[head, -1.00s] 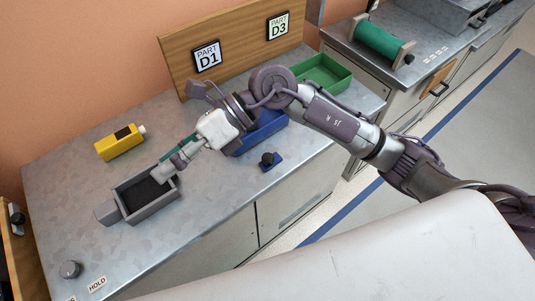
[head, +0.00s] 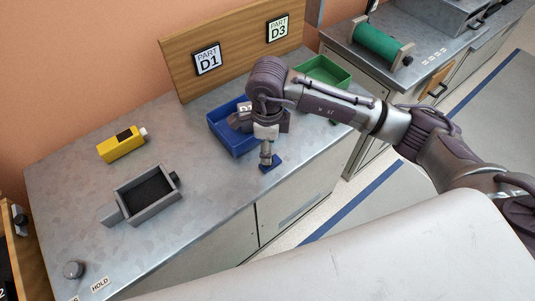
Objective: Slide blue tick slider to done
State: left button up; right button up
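The blue tick slider (head: 274,164) is a small blue block near the front edge of the bench, right of its middle. Its dark knob, seen a second ago, is now hidden behind my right gripper (head: 266,160). My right gripper points down at the slider, its tips at or just over the block. I cannot tell whether the tips touch the knob or are closed on it. No done mark is readable around the slider. My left gripper is not in view.
A blue tray (head: 228,143) sits just behind my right gripper, and a green tray (head: 340,75) stands behind my arm. A grey fixture (head: 155,207) and a yellow device (head: 121,144) are on the left.

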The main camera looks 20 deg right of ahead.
jog(key=shift+f, duration=2.55)
grip_shut()
